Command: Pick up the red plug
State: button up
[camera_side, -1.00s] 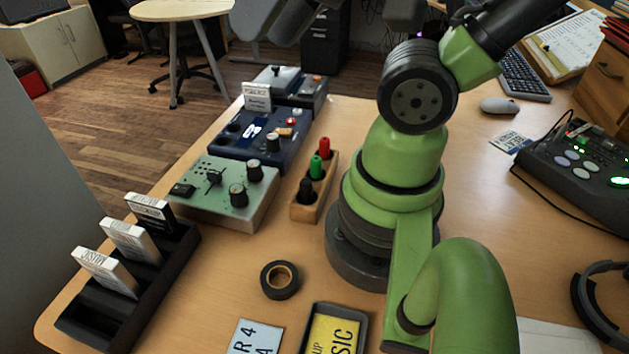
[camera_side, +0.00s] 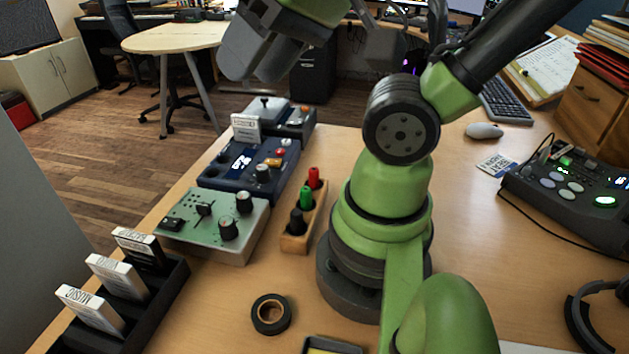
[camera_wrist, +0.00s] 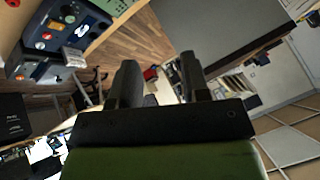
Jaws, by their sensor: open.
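The red plug (camera_side: 313,177) stands upright in the far end of a small wooden holder (camera_side: 296,242), with a green plug (camera_side: 306,197) and a black plug (camera_side: 297,221) in line in front of it. My gripper is at the top of the side view, well above and away from the plugs, its fingertips not clearly shown there. In the wrist view my gripper (camera_wrist: 160,78) shows two dark fingers spread apart with nothing between them.
Left of the holder are a pale green box (camera_side: 214,225) with knobs, a blue box (camera_side: 248,164) and a grey box (camera_side: 283,119). A black rack (camera_side: 160,305) with cards is front left. A tape roll (camera_side: 271,314) lies in front. Wood is bare between holder and tape.

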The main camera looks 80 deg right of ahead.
jog(key=shift+o, duration=0.9)
